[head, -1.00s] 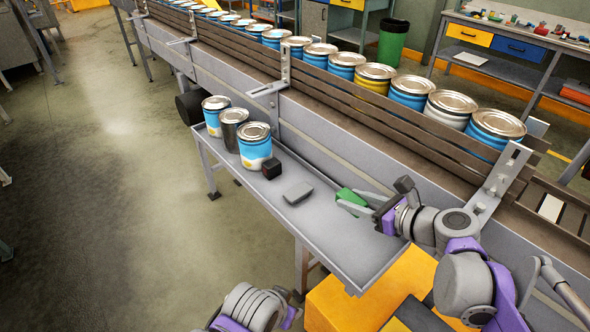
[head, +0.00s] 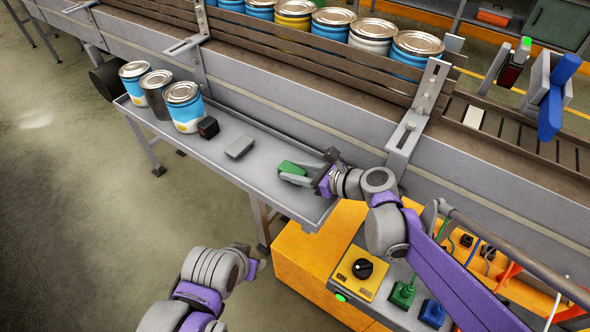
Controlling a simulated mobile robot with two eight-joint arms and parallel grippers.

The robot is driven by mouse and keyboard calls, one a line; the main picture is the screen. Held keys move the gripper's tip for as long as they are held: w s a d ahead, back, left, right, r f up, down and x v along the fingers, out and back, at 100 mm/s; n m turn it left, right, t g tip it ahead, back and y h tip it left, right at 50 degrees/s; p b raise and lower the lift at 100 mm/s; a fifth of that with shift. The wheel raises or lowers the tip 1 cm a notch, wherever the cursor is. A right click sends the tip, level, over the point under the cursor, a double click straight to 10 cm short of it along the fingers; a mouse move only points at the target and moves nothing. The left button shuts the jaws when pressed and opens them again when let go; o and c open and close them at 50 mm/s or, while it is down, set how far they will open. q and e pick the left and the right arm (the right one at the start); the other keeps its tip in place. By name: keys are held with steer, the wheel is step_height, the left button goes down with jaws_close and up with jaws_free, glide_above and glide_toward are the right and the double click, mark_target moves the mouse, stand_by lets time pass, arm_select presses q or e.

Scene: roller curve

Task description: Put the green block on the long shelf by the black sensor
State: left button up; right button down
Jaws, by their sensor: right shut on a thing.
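The green block (head: 291,168) is at the right part of the long grey shelf (head: 312,212), which runs along the conveyor. My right gripper (head: 296,173) is shut on it, with its fingers partly covering it. I cannot tell whether the block touches the shelf surface. A small black sensor (head: 208,127), a cube with a reddish side, sits further left on the shelf, beside the cans. My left gripper (head: 247,257) is low in the view, in front of the shelf and apart from it; its fingers are too unclear to read.
A flat grey piece (head: 240,147) lies between the sensor and the green block. Three cans, one of them a blue can (head: 184,106), stand at the shelf's left end. The conveyor (head: 290,130) borders the back. A yellow control box (head: 361,272) stands in front at right.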

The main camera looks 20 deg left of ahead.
steer(key=shift+f, duration=0.15)
steer(key=shift+c, duration=2.2)
jaws_free()
steer(key=shift+d+r, duration=0.1)
steer(key=shift+r, duration=0.2)
steer(key=v, duration=1.1)
steer(key=shift+s+d, duration=0.15)
steer(key=shift+d, duration=0.2)
